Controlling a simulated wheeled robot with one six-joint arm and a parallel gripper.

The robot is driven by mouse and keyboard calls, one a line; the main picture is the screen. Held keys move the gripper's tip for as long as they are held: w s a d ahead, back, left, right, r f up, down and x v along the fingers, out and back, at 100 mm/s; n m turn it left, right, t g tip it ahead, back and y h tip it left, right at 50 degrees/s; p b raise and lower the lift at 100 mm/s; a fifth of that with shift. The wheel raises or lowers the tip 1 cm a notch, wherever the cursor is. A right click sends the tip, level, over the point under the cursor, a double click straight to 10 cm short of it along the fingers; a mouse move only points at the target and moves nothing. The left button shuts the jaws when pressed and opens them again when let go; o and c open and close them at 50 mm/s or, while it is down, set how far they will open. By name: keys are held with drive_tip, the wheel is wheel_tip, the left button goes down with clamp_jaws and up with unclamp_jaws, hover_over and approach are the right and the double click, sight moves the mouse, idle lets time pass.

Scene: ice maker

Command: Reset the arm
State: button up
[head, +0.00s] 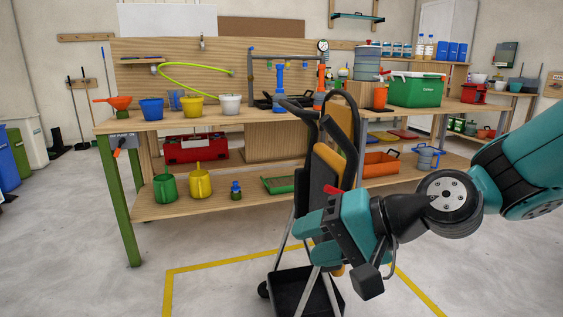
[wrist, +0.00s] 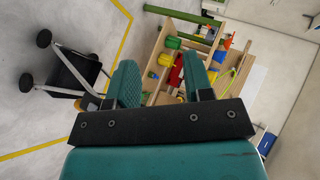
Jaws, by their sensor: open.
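My teal arm reaches in from the right edge of the head view, with its black wrist bent toward the middle. My gripper (head: 316,238) is in front of a folding cart (head: 318,185) with black handles and overlaps it in the picture; I cannot tell the gap between them. In the wrist view my gripper (wrist: 160,76) shows two teal fingers spread apart with nothing between them. The workbench shows beyond the fingers, tilted in that view. The cart (wrist: 72,68) is left of the fingers there.
A wooden workbench (head: 230,122) with bins, pitchers and tools stands behind the cart. A green cooler (head: 415,90) is on its right part and a red toolbox (head: 195,150) on its lower shelf. Yellow floor lines (head: 215,265) run around the cart. The floor at front left is clear.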

drive_tip(key=s+d+n+g+h, duration=0.4)
drive_tip(key=s+d+n+h, duration=0.2)
drive_tip(key=s, duration=0.8)
drive_tip(key=d+f+n, duration=0.1)
drive_tip(key=d+n, duration=0.1)
drive_tip(key=d, duration=0.1)
drive_tip(key=shift+s+d+n+h, duration=0.25)
drive_tip(key=shift+n+h, duration=0.15)
drive_tip(key=r+p, duration=3.2)
drive_tip(key=shift+s+d+r, duration=0.15)
drive_tip(key=shift+d, duration=0.1)
